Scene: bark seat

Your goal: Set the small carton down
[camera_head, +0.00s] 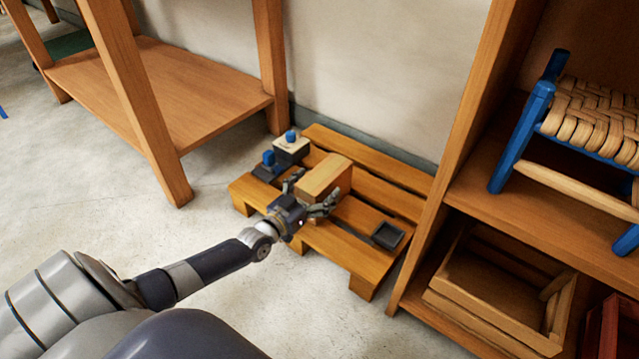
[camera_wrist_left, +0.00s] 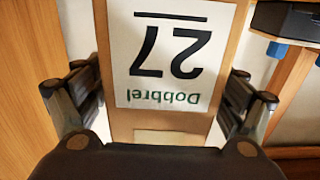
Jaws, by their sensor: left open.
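The small carton (camera_head: 326,177) is a brown box standing on a wooden pallet (camera_head: 364,262) on the floor. My left gripper (camera_head: 309,194) is at the carton's near side, open, with one finger on either side of it. My right gripper is not in view.
A white block with a blue knob (camera_head: 291,149) and a dark one (camera_head: 270,167) stand at the pallet's left. A small black tray (camera_head: 387,235) lies at its right. A wooden table (camera_head: 170,90) is on the left; a shelf with a wooden crate (camera_head: 500,295) closes the right.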

